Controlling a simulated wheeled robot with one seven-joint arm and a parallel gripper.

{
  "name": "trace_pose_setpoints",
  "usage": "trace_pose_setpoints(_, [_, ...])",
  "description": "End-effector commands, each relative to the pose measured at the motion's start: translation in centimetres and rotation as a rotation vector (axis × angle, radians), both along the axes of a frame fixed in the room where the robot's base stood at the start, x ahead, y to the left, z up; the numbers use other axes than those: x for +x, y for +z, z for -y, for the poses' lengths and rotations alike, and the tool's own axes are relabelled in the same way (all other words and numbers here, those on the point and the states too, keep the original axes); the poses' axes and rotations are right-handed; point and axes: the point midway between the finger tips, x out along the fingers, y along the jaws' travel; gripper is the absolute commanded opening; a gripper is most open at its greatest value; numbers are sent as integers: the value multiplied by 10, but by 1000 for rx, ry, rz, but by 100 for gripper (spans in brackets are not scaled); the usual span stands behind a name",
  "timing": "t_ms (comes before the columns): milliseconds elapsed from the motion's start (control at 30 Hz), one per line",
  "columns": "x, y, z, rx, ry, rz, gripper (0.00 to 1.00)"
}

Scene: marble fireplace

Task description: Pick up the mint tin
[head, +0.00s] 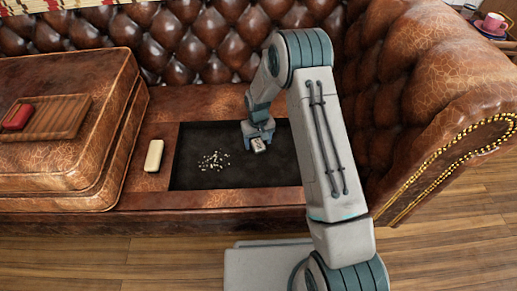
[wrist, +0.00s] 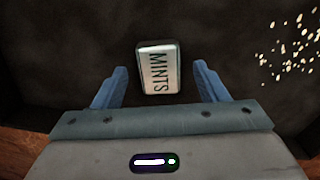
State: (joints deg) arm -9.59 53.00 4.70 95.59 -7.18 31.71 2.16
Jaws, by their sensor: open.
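The mint tin (head: 259,145) is a small pale tin lying flat on the dark recessed bottom of the leather sofa's seat. In the wrist view the tin (wrist: 158,68) shows a light lid with the word MINTS and a dark edge. My gripper (head: 258,137) is low over the tin. In the wrist view the blue fingers of my gripper (wrist: 160,76) are spread, one at each side of the tin's near part, with a gap on both sides. The tin's far end reaches beyond the fingertips. Nothing is held.
Pale crumbs (head: 214,160) lie scattered left of the tin on the dark panel (head: 200,140). A cream bar-shaped object (head: 154,156) lies on the wooden-brown ledge. A stacked leather cushion (head: 60,150) carries a wooden tray (head: 60,117) with a red item (head: 18,117). The sofa arm (head: 430,100) rises at right.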

Motion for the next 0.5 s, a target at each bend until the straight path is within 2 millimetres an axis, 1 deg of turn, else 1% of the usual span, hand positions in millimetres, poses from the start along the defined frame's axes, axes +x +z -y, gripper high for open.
trace_pose_setpoints(33, [0, -7, 0, 0, 0, 0, 66])
trace_pose_setpoints(267, [0, -6, 0, 0, 0, 1, 66])
trace_pose_setpoints(300, [0, -6, 0, 0, 0, 0, 55])
trace_pose_setpoints(367, [0, -6, 0, 0, 0, 0, 39])
trace_pose_setpoints(400, [0, -6, 0, 0, 0, 0, 27])
trace_pose_setpoints(433, [0, -6, 0, 0, 0, 0, 19])
trace_pose_setpoints(500, [0, -6, 0, 0, 0, 0, 18])
